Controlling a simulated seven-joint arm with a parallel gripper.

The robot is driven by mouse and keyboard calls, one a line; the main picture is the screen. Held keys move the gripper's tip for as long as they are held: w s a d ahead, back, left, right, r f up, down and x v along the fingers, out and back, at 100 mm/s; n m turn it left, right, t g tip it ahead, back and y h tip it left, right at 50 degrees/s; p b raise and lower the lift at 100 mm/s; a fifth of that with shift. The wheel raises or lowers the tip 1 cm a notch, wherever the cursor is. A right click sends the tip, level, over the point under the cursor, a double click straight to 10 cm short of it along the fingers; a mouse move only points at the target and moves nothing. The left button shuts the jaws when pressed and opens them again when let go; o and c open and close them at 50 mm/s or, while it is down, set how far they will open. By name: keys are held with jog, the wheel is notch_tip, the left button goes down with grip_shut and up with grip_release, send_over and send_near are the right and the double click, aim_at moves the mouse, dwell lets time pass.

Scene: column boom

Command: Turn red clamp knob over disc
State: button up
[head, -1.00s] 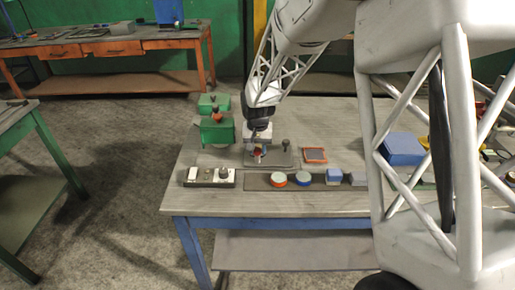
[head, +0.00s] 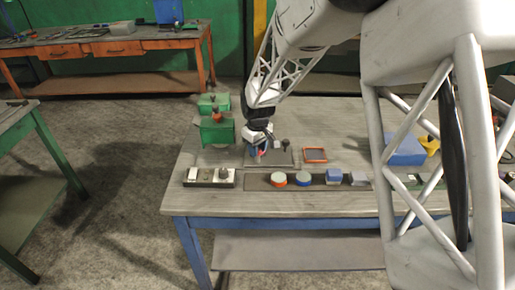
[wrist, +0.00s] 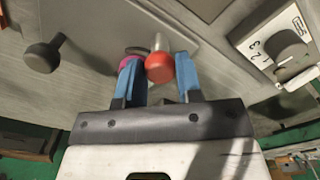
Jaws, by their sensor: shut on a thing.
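The red clamp knob (wrist: 160,68) is a round red cap on a pale metal stem, seen between my gripper's two blue fingers in the wrist view. My gripper (wrist: 158,76) is shut on it. A purple round piece (wrist: 131,63) shows just beside the knob, partly hidden by the left finger; I cannot tell if it is the disc. In the head view my gripper (head: 259,151) is low over the grey fixture plate (head: 283,158) on the table, and it hides most of the knob there.
A black ball-headed post (wrist: 42,55) stands to the left in the wrist view, and a numbered dial (wrist: 280,50) to the right. In the head view a green machine (head: 216,131) stands left of my gripper, an orange-red frame (head: 315,155) right. Several blocks line the front.

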dwell(0.3)
jog(key=o, duration=0.9)
jog(key=shift+o, duration=0.2)
jog(key=shift+r, duration=0.1)
jog(key=shift+r, duration=3.85)
